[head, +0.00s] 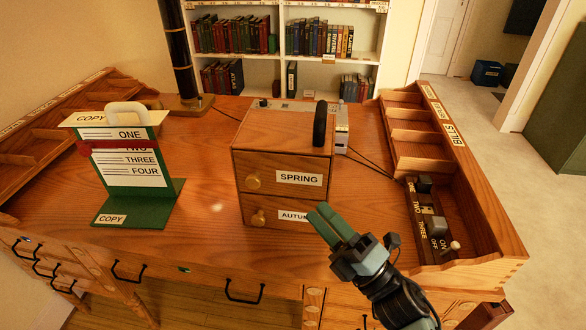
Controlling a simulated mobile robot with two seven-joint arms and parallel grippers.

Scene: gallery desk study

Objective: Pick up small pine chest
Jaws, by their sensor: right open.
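The small pine chest (240,175) stands upright near the middle of the wooden desk. It has two drawers, both looking shut, labelled SPRING (299,178) and AUTUMN, each with a round wooden knob. My right gripper (323,218) is in front of the chest's lower right corner, with green fingers pointing up and left. It is open and empty, and covers the end of the AUTUMN label. Whether it touches the chest I cannot tell. My left gripper is not in view.
A green copy stand (140,203) with a numbered list is at the left. Desk organisers line both sides; the right one (475,205) holds switches. A black lamp post (180,50) stands behind. Cables run beside the chest. The desk between stand and chest is clear.

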